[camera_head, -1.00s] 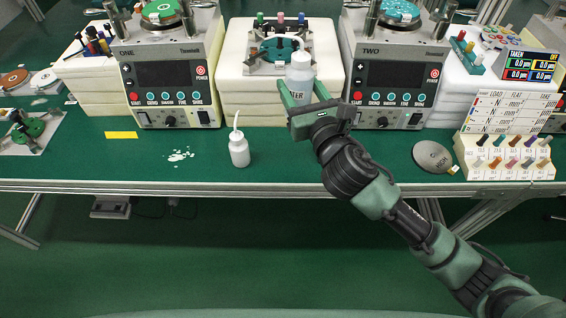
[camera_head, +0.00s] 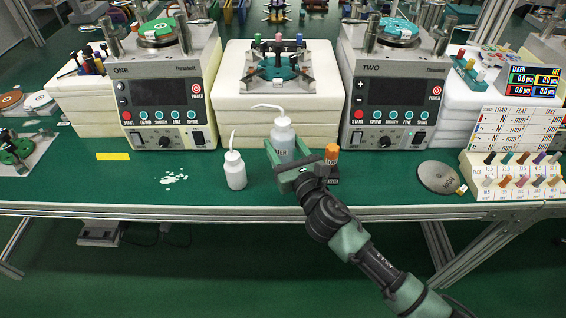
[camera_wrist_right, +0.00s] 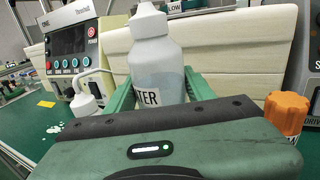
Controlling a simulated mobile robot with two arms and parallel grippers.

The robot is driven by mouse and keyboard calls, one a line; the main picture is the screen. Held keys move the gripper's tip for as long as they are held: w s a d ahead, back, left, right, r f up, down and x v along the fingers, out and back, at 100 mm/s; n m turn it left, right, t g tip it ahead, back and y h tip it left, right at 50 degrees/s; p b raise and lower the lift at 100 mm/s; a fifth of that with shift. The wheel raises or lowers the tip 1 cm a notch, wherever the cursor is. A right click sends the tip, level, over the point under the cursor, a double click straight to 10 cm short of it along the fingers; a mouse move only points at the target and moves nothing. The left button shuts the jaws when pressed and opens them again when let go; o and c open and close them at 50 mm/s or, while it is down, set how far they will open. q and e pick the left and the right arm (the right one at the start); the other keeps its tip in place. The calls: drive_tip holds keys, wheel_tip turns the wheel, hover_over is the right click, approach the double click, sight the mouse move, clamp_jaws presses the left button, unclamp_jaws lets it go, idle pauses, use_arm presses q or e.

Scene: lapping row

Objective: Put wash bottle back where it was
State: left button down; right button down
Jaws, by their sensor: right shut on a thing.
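A translucent wash bottle (camera_head: 284,138) with a bent spout and a label ending in "TER" is upright in my right gripper (camera_head: 287,158), in front of the white foam stack. In the right wrist view the bottle (camera_wrist_right: 157,62) stands between the green fingers (camera_wrist_right: 157,92), which are shut on it. Its base is hidden behind the gripper, so I cannot tell whether it touches the bench. A second, white wash bottle (camera_head: 235,172) stands on the green bench to the left, apart from the gripper. My left gripper is not in view.
An orange-capped bottle (camera_head: 332,158) stands just right of the gripper. Machines ONE (camera_head: 165,100) and TWO (camera_head: 397,100) flank the foam stack (camera_head: 250,104). A grey disc (camera_head: 438,177) lies at right. White spots (camera_head: 172,178) and a yellow strip (camera_head: 113,156) mark the left bench.

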drive_tip(key=shift+f+b, duration=0.95)
drive_tip(key=shift+f, duration=1.5)
drive_tip(key=shift+f, duration=0.2)
drive_tip(key=c, duration=0.6)
unclamp_jaws()
drive_tip(key=shift+o, duration=0.2)
drive_tip(key=shift+r, duration=0.15)
drive_tip(key=shift+s, duration=0.15)
drive_tip(key=v, duration=1.1)
drive_tip(key=shift+s+d+p, duration=0.2)
drive_tip(key=shift+s+p, duration=0.15)
drive_tip(key=shift+p, duration=0.1)
